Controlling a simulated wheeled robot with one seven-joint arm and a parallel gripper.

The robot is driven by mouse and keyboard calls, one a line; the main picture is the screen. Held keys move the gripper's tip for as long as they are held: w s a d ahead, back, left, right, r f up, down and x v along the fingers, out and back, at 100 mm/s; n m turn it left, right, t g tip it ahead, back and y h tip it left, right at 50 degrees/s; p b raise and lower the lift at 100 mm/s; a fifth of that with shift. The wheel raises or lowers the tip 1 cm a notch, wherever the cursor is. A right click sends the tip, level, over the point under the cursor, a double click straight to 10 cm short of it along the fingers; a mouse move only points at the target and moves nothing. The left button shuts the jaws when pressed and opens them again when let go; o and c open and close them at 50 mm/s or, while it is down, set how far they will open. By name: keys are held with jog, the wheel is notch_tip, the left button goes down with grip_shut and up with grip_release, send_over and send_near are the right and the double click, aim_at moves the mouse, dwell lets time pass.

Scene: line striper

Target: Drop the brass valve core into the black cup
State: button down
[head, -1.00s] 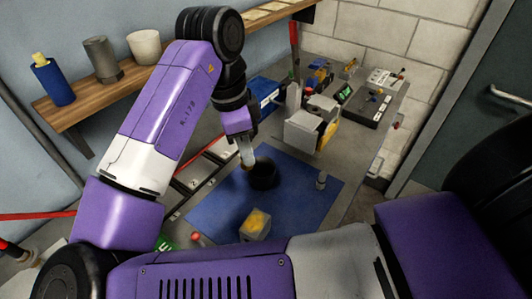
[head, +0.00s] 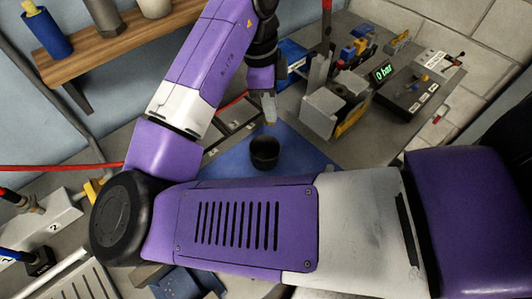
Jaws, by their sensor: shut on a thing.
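The black cup (head: 264,152) stands upright on the blue mat (head: 304,160) in the head view. My gripper (head: 270,120) hangs fingers-down just above and behind the cup's rim, apart from it as far as I can see. It is shut on a small brass-coloured piece, which must be the valve core; the piece is tiny and mostly hidden between the fingertips. The inside of the cup is dark, and I cannot see anything in it.
A grey vise-like block (head: 326,110) stands right of the mat. Behind it is a control box (head: 413,92) beside a display reading "0 bar" (head: 384,72). A wooden shelf (head: 100,52) with containers is at upper left. My own arm covers the front of the mat.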

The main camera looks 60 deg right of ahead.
jog(key=shift+f+b, duration=2.15)
jog(key=shift+f, duration=0.65)
jog(key=c, duration=1.2)
grip_release()
jog(key=shift+w+a+r+b, duration=0.1)
jog(key=shift+w+r, duration=0.1)
jog(key=shift+r, duration=1.1)
jog(key=shift+w+a+r+b, duration=0.1)
jog(key=shift+w+r, duration=0.05)
jog(key=shift+r, duration=1.15)
jog(key=shift+w+a+r+b, duration=0.1)
jog(key=shift+w+r, duration=0.1)
jog(key=shift+r, duration=1.1)
